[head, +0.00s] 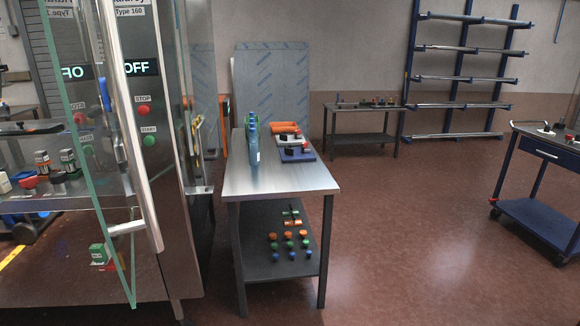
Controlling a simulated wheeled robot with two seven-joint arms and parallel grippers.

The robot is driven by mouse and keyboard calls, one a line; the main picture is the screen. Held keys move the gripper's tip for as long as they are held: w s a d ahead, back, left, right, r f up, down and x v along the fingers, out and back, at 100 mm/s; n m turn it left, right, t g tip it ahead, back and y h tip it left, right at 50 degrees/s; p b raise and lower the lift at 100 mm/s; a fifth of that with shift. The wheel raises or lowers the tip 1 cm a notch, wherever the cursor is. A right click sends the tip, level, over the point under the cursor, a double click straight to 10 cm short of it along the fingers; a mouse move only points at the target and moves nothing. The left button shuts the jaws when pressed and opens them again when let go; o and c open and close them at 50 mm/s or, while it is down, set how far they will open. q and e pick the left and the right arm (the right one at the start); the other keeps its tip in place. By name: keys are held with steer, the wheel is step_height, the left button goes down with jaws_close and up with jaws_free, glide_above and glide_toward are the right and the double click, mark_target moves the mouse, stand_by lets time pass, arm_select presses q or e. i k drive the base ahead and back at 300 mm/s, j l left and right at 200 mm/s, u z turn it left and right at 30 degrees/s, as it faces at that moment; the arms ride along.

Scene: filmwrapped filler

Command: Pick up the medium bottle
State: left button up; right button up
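On the metal-topped table (302,187) in the middle of the head view stands a blue bottle (253,152). It is upright near the left side of the tabletop and has a small white label. Neither of my grippers is in view.
Orange (287,127) and blue trays (297,155) lie beside the bottles. The lower shelf (258,262) holds several coloured knobs. A steel machine (168,190) with a glass door stands close on the left. A blue cart (545,200) is at right. The floor between is clear.

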mark_target(253, 146)
steer(key=i+u, duration=0.2)
steer(key=i, duration=0.35)
steer(key=i+l+u, duration=0.2)
steer(key=i, duration=0.3)
steer(key=i+l+u, duration=0.2)
steer(key=i, duration=0.35)
